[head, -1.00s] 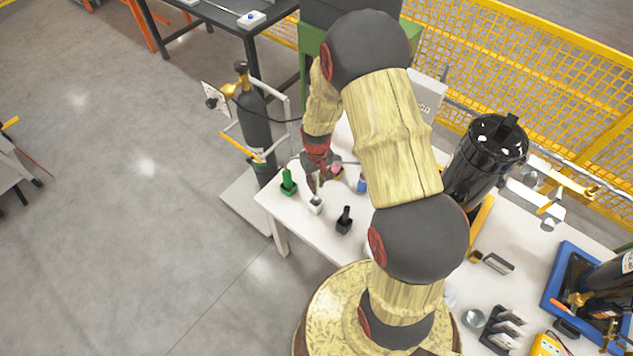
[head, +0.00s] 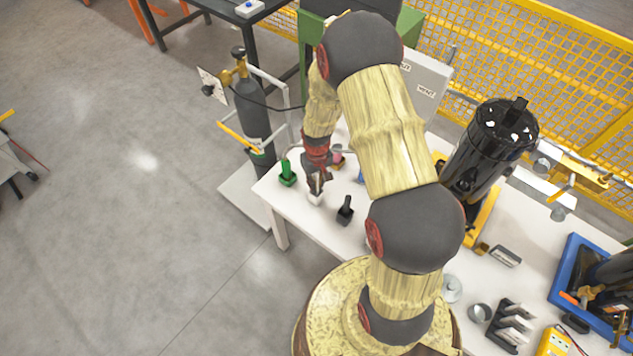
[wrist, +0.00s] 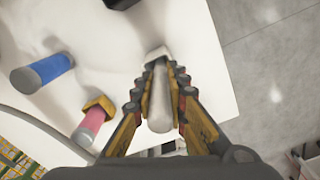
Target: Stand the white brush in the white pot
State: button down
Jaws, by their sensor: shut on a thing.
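The white brush (wrist: 160,104) is between the fingers of my gripper (wrist: 160,90) in the wrist view, its lower end at the white pot (wrist: 156,53). How deep that end sits in the pot cannot be told. In the head view my gripper (head: 316,187) points down right over the white pot (head: 315,199) on the white table, and mostly hides the brush. My gripper is shut on the brush.
A green brush in its pot (head: 287,174) stands left of the white pot, and a black one (head: 345,210) to its right. A pink brush (wrist: 92,122) and a blue one (wrist: 42,72) stand nearby. The table's edge (head: 290,209) is close.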

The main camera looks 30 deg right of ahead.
jog(key=shift+f, duration=0.3)
jog(key=shift+f+b, duration=0.5)
jog(key=shift+f, duration=0.1)
dwell(0.3)
jog(key=c, duration=1.7)
grip_release()
notch_tip(320, 180, up, 12)
jog(key=shift+r, duration=0.1)
